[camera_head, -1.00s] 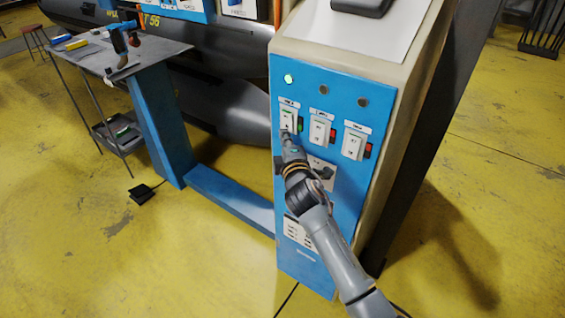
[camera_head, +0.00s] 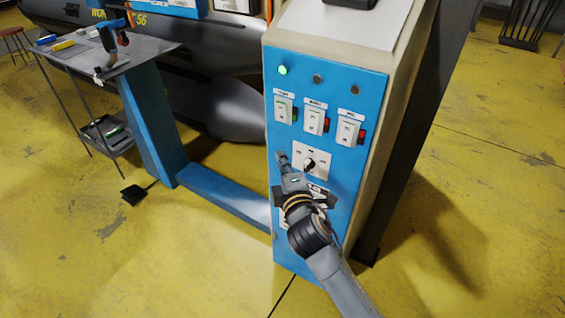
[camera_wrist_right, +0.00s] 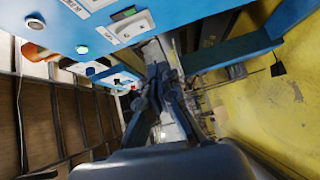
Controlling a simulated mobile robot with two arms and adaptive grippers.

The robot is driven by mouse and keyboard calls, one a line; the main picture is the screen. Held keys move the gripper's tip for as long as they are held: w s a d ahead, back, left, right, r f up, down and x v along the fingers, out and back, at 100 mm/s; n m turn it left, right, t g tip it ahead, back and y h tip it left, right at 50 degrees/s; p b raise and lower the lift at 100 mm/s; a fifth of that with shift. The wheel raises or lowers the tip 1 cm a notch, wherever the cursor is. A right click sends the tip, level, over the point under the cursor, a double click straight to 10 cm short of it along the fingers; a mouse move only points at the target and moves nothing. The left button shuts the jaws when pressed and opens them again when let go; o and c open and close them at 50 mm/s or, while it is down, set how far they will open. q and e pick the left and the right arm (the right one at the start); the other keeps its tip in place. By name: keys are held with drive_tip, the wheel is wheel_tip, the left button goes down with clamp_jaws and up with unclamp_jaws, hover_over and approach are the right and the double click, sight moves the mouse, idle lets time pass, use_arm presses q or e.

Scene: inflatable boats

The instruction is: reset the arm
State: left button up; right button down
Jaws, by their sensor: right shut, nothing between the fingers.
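My right arm reaches up from the bottom right of the head view. Its gripper (camera_head: 283,160) is shut and empty, in front of the blue control panel (camera_head: 341,205), left of the rotary knob plate (camera_head: 311,160) and below the leftmost switch (camera_head: 284,109). I cannot tell whether it touches the panel. In the right wrist view the shut fingers (camera_wrist_right: 158,75) show in the middle, with the panel's blue face above. The lamp (camera_head: 282,70) above the leftmost switch glows green. My left gripper is not in view.
A grey table (camera_head: 112,62) with tools stands at the left. A blue post (camera_head: 151,130) and floor beam (camera_head: 225,195) lie between it and the panel. A small black pedal (camera_head: 133,194) is on the floor. The yellow floor at right is open.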

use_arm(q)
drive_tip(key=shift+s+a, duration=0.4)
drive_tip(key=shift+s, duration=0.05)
